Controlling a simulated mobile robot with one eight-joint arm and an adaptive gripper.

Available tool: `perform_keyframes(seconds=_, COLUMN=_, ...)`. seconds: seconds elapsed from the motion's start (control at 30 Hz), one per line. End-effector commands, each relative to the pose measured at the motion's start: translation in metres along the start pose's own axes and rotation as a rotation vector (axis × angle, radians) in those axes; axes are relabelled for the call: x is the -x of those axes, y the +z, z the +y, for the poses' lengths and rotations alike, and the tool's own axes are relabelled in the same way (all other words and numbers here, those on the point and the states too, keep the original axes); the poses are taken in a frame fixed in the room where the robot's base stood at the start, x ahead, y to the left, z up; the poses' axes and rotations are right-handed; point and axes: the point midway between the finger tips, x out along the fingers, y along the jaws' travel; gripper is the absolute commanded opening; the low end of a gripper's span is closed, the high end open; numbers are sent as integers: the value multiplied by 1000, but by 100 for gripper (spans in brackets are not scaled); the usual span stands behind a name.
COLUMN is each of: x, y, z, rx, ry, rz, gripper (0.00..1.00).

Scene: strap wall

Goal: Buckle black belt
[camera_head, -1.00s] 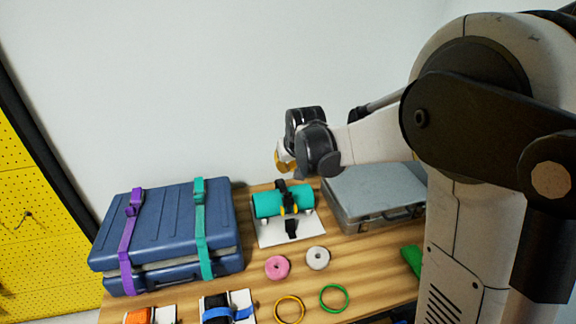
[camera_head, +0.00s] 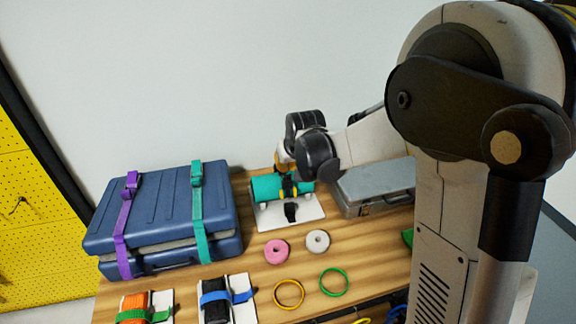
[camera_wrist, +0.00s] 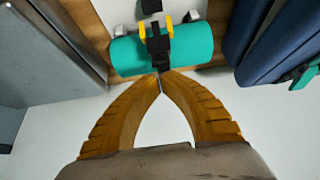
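A teal roll (camera_head: 265,187) lies on a white board (camera_head: 312,213) at the back middle of the table. The black belt (camera_head: 291,212) runs over the roll, and its near end lies on the board. Yellow parts (camera_wrist: 167,20) flank its black buckle piece in the wrist view, where the teal roll (camera_wrist: 190,47) lies crosswise. I cannot tell whether the buckle is joined. My gripper (camera_wrist: 159,76) has its yellow fingers together, tips over the near edge of the roll where a belt end shows. Whether the tips pinch that end is unclear. In the head view the wrist partly hides the gripper.
A blue suitcase (camera_head: 155,215) with purple and teal straps stands left of the roll, a grey case (camera_head: 375,185) right. A pink ring (camera_head: 277,251), a white ring (camera_head: 317,241), yellow and green hoops and two smaller strapped rolls lie in front.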

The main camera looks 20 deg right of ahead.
Motion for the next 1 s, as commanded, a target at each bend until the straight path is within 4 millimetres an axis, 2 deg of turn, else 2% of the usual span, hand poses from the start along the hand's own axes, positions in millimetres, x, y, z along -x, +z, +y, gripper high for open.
perform_keyframes(seconds=0.3, x=-15, y=49, z=0, rx=0, ry=0, rz=208, gripper=0)
perform_keyframes(seconds=0.5, x=-19, y=71, z=0, rx=0, ry=0, rz=245, gripper=0)
perform_keyframes(seconds=0.87, x=-18, y=73, z=0, rx=0, ry=0, rz=243, gripper=0)
perform_keyframes(seconds=1.0, x=-17, y=68, z=0, rx=0, ry=0, rz=243, gripper=0)
